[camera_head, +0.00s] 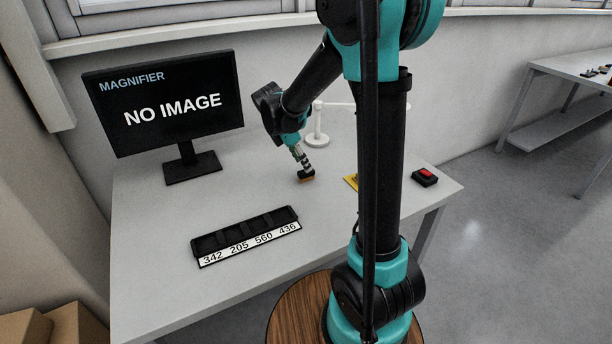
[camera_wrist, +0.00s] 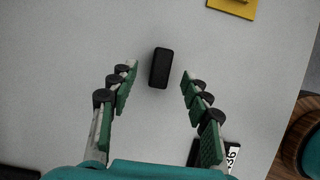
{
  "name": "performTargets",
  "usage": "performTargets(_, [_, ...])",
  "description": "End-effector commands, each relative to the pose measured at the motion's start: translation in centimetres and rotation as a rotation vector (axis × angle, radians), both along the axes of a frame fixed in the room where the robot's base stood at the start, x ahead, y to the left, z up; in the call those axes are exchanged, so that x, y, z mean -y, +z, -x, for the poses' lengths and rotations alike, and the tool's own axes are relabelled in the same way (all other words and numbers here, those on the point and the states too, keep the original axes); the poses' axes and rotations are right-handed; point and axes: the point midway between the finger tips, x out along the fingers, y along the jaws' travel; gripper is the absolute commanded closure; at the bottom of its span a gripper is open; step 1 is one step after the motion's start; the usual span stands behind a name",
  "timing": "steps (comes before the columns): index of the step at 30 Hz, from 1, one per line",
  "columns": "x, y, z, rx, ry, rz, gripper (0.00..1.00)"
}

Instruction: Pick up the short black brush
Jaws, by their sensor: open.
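The short black brush (camera_head: 307,178) stands on the white table with its tan-brown lower part against the tabletop. In the wrist view the brush (camera_wrist: 161,68) shows from above as a small upright black block. My gripper (camera_head: 303,163) points down just above the brush in the head view. In the wrist view my gripper (camera_wrist: 158,77) is open, with its green-padded fingers spread to the left and right of the brush. Neither finger visibly touches it. The exact height of the fingertips over the brush is hard to tell.
A black tray with number labels (camera_head: 248,247) lies front left of the brush. A yellow item (camera_head: 351,182), partly hidden by my arm, and a black box with a red top (camera_head: 425,176) are to the right. A monitor (camera_head: 165,100) and white stand (camera_head: 316,138) are behind.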

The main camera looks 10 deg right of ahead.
Motion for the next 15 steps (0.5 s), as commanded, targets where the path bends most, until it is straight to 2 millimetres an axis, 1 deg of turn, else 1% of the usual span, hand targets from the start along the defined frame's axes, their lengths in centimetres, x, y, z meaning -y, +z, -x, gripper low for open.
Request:
performTargets(4, [0.3,-1.2,0.0,0.000,-0.001,0.000,0.52])
performTargets(10, [1.2,-3.9,-0.2,0.000,-0.002,0.000,0.52])
performTargets(15, [1.6,-5.0,-0.3,-0.001,0.000,0.000,0.52])
